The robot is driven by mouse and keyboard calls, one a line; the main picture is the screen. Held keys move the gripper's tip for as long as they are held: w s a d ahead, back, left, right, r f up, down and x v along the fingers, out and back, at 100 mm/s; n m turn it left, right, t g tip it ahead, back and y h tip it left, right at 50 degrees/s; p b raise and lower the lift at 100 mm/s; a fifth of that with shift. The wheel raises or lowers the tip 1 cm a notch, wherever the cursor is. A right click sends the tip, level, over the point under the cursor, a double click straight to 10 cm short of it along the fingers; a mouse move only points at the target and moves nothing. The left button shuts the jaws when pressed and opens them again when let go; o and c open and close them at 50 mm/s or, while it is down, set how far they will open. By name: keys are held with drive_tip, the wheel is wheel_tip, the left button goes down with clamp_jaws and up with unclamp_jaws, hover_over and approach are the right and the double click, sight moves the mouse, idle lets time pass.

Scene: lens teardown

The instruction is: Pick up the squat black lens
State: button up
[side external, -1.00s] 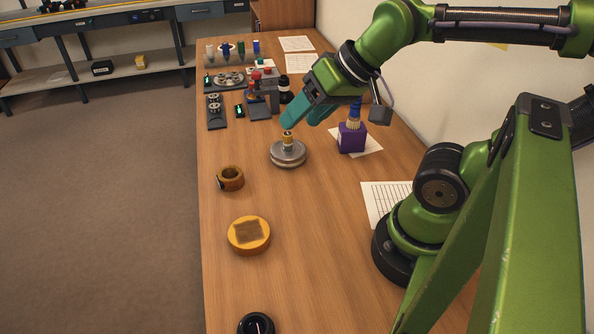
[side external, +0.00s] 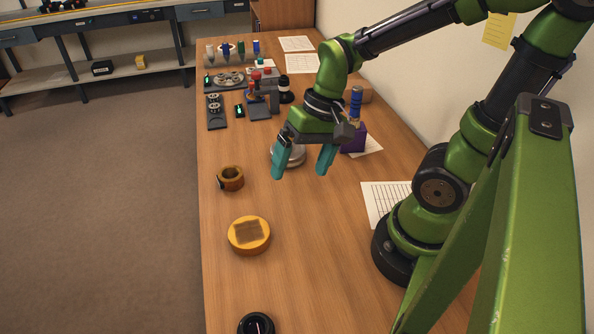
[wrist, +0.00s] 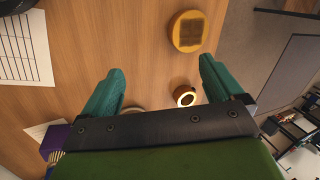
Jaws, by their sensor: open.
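A squat black lens (side external: 256,324) with a dark glassy top stands on the wooden table at the bottom edge of the side view, where its lower part is cut off. My gripper (side external: 300,175) is open and empty above the table, well beyond the lens. Its two teal fingers point down and also show spread apart in the wrist view (wrist: 161,68).
A yellow round pad (side external: 249,235) and a wooden ring (side external: 230,178) stand between gripper and lens, toward the left table edge. A silver disc (side external: 290,156) is partly hidden behind my gripper. A purple holder (side external: 353,138) stands right of it. Bare table lies right of the pad.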

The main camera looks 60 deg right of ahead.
drive_tip(key=s+a+f+m+g+y, duration=0.1)
drive_tip(key=a+f+m+g+y, duration=0.1)
drive_tip(key=f, duration=0.1)
drive_tip(key=s+a+f+m+g+y, duration=0.1)
drive_tip(key=a+f+m+g+y, duration=0.1)
drive_tip(key=f, duration=0.1)
drive_tip(key=s+a+f+m+g+y, duration=0.2)
drive_tip(key=shift+a+f+y, duration=0.3)
drive_tip(key=shift+a+f, duration=0.1)
drive_tip(key=a+m+y, duration=0.1)
drive_tip(key=w+a+m+y, duration=0.1)
drive_tip(key=w+a+r+m+y, duration=0.1)
drive_tip(key=shift+a+t, duration=0.4)
approach(256, 323)
drive_tip(key=x, duration=0.4)
drive_tip(key=shift+s+a+f, duration=0.1)
drive_tip(key=shift+s+f, duration=0.05)
drive_tip(key=shift+x, duration=3.25)
drive_tip(key=c, duration=1.1)
